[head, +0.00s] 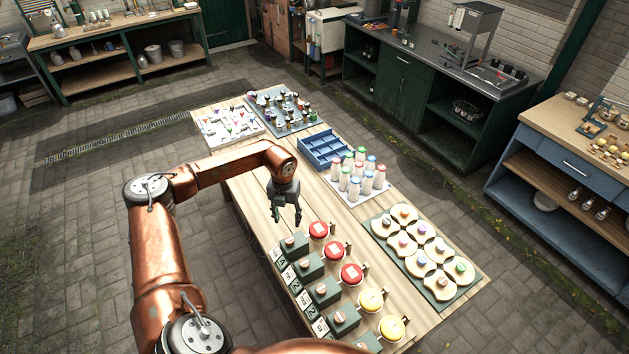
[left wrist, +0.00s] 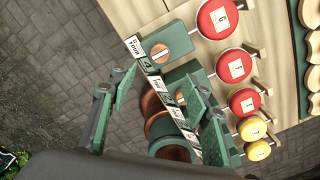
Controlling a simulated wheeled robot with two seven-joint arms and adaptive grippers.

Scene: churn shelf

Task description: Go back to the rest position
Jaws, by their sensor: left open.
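My left gripper (head: 285,210) hangs over the left part of the table (head: 262,222), pointing down. In the left wrist view its two green fingers (left wrist: 160,115) are spread apart with nothing held between them. Below and ahead of it are green blocks (head: 294,244) with round copper-coloured tops, number cards, and red discs (head: 319,230) and yellow discs (head: 370,299). They also show in the left wrist view, with a red disc (left wrist: 218,18) at the top. The gripper appears apart from the blocks. My right gripper is in neither view.
Behind the gripper are a blue divided tray (head: 323,148), several bottles (head: 355,172) on a white board and a tray of small items (head: 282,110). A green board with pale rounded pieces (head: 418,258) lies on the right. Benches stand around; paved floor (head: 70,230) is clear at left.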

